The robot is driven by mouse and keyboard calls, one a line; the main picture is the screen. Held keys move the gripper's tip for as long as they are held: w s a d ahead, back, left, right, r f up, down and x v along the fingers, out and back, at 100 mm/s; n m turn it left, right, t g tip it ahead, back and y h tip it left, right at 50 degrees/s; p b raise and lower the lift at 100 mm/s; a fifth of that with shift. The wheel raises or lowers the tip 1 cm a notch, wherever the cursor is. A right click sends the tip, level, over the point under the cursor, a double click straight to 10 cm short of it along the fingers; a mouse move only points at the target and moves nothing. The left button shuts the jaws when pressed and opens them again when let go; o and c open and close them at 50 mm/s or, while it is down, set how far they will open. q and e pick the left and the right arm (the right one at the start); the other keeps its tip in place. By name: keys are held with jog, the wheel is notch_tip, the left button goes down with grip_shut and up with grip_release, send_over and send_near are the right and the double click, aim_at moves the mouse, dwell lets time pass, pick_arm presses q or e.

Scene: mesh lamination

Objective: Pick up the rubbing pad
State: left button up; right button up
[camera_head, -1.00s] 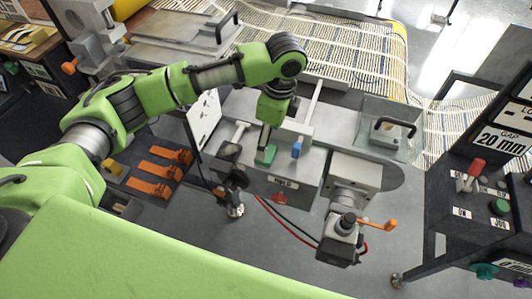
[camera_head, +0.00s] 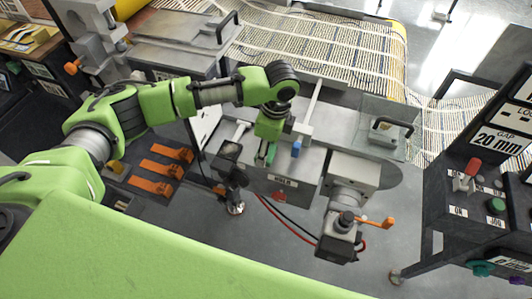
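A small green block (camera_head: 271,155), which looks like the rubbing pad, is on the grey metal bench (camera_head: 312,160) in the middle of the view. My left arm reaches in from the left, and its gripper (camera_head: 265,145) points down right at the green block, covering part of it. The fingers are small and dark here; I cannot tell whether they are open, or touching or around the block. My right gripper is not in view.
A blue piece (camera_head: 296,149) stands close to the right of the green block. A white-headed tool (camera_head: 240,131) lies to the left. A clear plate with a black handle (camera_head: 384,127) is at the right. A grey machine unit with an orange lever (camera_head: 376,222) stands in front.

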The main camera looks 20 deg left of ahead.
pick_arm(q)
jog(key=shift+r, duration=0.15)
jog(key=shift+r+b, duration=0.4)
jog(key=shift+r, duration=0.25)
jog(key=s+d+r+b, duration=0.1)
jog(key=s+d+r, duration=0.1)
jog(key=s+r, duration=0.9)
jog(key=s, duration=0.2)
jog(key=shift+s+d+r, duration=0.25)
jog(key=shift+s+d, duration=0.05)
jog(key=shift+s, duration=0.1)
